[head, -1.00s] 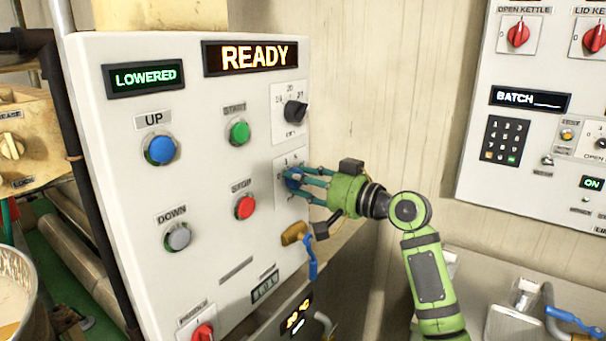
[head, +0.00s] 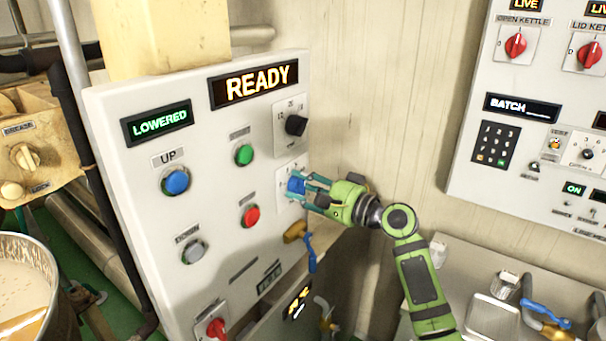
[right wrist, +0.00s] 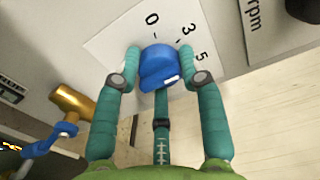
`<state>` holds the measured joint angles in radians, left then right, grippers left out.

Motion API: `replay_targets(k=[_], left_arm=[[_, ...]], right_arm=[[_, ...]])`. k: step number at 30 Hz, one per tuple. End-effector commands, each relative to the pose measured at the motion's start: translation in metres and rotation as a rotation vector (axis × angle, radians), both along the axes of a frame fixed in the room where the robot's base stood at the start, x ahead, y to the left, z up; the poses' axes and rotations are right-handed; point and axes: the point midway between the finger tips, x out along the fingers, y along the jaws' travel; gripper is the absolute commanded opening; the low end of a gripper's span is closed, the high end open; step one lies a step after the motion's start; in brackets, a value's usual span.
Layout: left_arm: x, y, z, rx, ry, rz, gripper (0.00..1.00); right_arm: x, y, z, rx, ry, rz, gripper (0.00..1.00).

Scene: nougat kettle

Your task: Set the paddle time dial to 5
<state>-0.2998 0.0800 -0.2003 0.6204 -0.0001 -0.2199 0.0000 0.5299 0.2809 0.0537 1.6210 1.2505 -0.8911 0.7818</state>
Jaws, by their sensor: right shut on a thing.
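The paddle time dial is a blue knob (head: 296,185) on a white plate at the right edge of the panel, below a black dial. In the right wrist view the blue knob (right wrist: 158,66) sits by a scale plate (right wrist: 125,45) printed 0, 3 and 5. My right gripper (head: 299,186) is shut on the knob, with its teal fingers on either side. The wrist view shows the gripper (right wrist: 160,72) the same way. A white mark shows on the knob's near right side; which number it points to I cannot tell. My left gripper is not in view.
The panel (head: 225,215) also carries a black dial (head: 296,125), blue, green, red and grey buttons, and signs reading READY and LOWERED. A brass valve with a blue handle (head: 310,255) hangs just below my gripper. Another control panel (head: 470,165) is at the right.

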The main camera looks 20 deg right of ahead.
Motion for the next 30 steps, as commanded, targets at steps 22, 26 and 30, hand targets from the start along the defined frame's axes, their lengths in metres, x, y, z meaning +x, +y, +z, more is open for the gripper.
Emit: replay_targets(k=[22, 26, 30], left_arm=[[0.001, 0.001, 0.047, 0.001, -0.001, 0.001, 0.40], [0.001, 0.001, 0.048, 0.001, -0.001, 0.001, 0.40], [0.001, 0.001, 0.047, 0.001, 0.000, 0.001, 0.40]], right_arm=[[0.001, -0.003, 0.003, 0.324, 0.240, -0.008, 0.07], [0.001, -0.003, 0.003, 0.332, 0.246, -0.008, 0.07], [0.001, -0.003, 0.002, 0.333, 0.248, -0.007, 0.07]])
